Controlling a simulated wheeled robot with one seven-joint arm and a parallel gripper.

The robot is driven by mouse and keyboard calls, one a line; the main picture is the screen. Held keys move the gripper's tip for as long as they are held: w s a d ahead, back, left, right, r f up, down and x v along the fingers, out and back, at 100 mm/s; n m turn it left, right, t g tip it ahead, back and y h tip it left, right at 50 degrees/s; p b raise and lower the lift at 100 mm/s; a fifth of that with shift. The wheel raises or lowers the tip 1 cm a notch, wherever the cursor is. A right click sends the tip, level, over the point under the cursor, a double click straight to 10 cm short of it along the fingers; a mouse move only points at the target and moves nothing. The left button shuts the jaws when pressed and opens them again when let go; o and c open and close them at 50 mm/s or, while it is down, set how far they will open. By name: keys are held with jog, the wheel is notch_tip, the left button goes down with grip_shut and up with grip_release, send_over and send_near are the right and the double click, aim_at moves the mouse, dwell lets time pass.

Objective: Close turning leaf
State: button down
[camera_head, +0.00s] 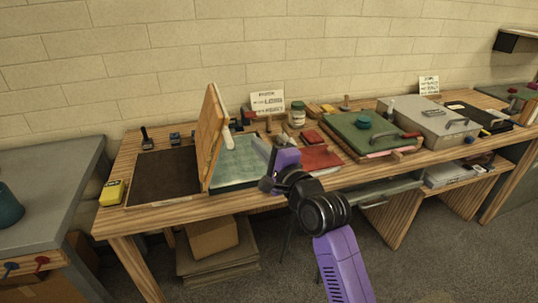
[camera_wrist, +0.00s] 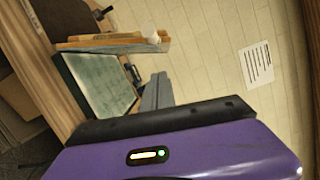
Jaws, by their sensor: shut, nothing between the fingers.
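The turning leaf (camera_head: 211,125) is a wooden board standing nearly upright on the bench, between a dark flat panel (camera_head: 165,175) on its left and a pale green tray (camera_head: 237,165) on its right. A whitish handle (camera_head: 227,139) sits on its right face. In the wrist view the leaf (camera_wrist: 115,43) shows edge-on with a pale knob (camera_wrist: 151,34) at its end. My gripper (camera_head: 259,147) is shut and empty, over the right side of the green tray, to the right of the leaf and apart from it. Its grey fingers (camera_wrist: 157,92) show in the wrist view.
A yellow block (camera_head: 112,192) sits at the bench's left front corner. A red mat (camera_head: 318,158), a jar (camera_head: 297,115), a green board (camera_head: 362,135) and a grey case (camera_head: 428,117) stand to the right. A sign (camera_head: 267,103) stands behind. Small tools lie along the back.

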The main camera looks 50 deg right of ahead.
jog(key=shift+w+a+r+p, duration=0.2)
jog(key=shift+w+a+p, duration=0.1)
jog(key=shift+w+a, duration=0.5)
jog(key=shift+w+a+r+p, duration=0.2)
jog(key=shift+w+a+p, duration=0.05)
jog(key=shift+w+a, duration=0.5)
jog(key=shift+d, duration=0.1)
jog(key=shift+w, duration=0.15)
